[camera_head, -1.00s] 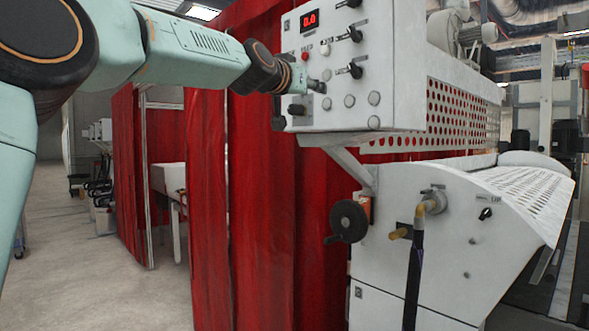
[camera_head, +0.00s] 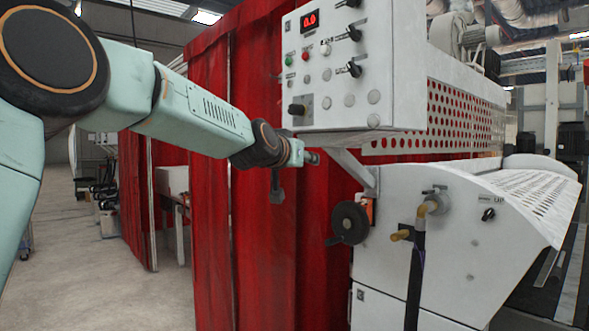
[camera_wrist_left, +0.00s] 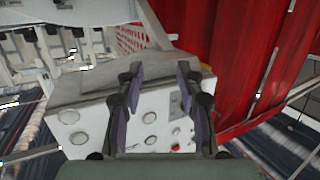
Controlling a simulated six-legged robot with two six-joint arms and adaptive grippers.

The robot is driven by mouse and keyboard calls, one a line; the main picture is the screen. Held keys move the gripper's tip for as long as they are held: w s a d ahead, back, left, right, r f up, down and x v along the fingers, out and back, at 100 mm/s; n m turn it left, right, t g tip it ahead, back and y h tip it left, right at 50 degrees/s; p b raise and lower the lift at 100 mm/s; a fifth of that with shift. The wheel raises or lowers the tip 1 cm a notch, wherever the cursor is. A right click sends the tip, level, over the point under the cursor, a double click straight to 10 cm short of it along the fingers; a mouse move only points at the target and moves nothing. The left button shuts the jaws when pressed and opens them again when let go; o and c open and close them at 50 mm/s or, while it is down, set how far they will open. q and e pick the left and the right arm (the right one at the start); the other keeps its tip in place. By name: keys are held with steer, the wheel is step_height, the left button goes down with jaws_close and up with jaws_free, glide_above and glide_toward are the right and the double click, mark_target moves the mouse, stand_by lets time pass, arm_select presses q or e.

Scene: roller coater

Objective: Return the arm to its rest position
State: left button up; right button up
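My left arm (camera_head: 190,110) is pale green and comes in from the left, sloping down to the right. My left gripper (camera_head: 295,174) is just below the white control panel box (camera_head: 335,113), in front of the red curtain. In the left wrist view the two fingers of this gripper (camera_wrist_left: 160,82) stand apart with nothing between them. The panel's face with its knobs shows behind the fingers in that view (camera_wrist_left: 103,118). My right arm and gripper are in neither view.
The white roller coater (camera_head: 440,250) stands on the right, with a black handwheel (camera_head: 349,222) and a dark hose (camera_head: 414,285) at its front. A red curtain (camera_head: 215,240) hangs left of it. Concrete floor (camera_head: 90,270) is open at the lower left.

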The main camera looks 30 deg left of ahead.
arm_select(q)
steer(key=s+d+f+g+b, duration=0.2)
steer(key=s+d+f, duration=0.15)
steer(key=f, duration=1.15)
steer(key=s+d+f+n+g+b, duration=0.15)
steer(key=s+f, duration=0.35)
steer(key=f, duration=1)
steer(key=s+d+f+m+g+b, duration=0.15)
steer(key=s+d+f, duration=0.3)
steer(key=f, duration=1.05)
steer(key=s+d+f+g+h+b, duration=0.1)
steer(key=s+f+g, duration=0.1)
steer(key=s+f, duration=0.55)
steer(key=s+d+f+g+b, duration=0.1)
steer(key=s+f+g+b, duration=0.15)
steer(key=s+f, duration=0.55)
steer(key=s+d+f+g+b, duration=0.1)
steer(key=s+f+g+b, duration=0.1)
steer(key=s+f, duration=0.6)
steer(key=s+d+f+g+b, duration=0.1)
steer(key=s+f+g, duration=0.3)
steer(key=s, duration=1.2)
step_height(320, 180, down, 4)
steer(key=shift+f+m+g+b, duration=0.1)
steer(key=shift+m+g+b, duration=0.25)
steer(key=shift+b, duration=0.25)
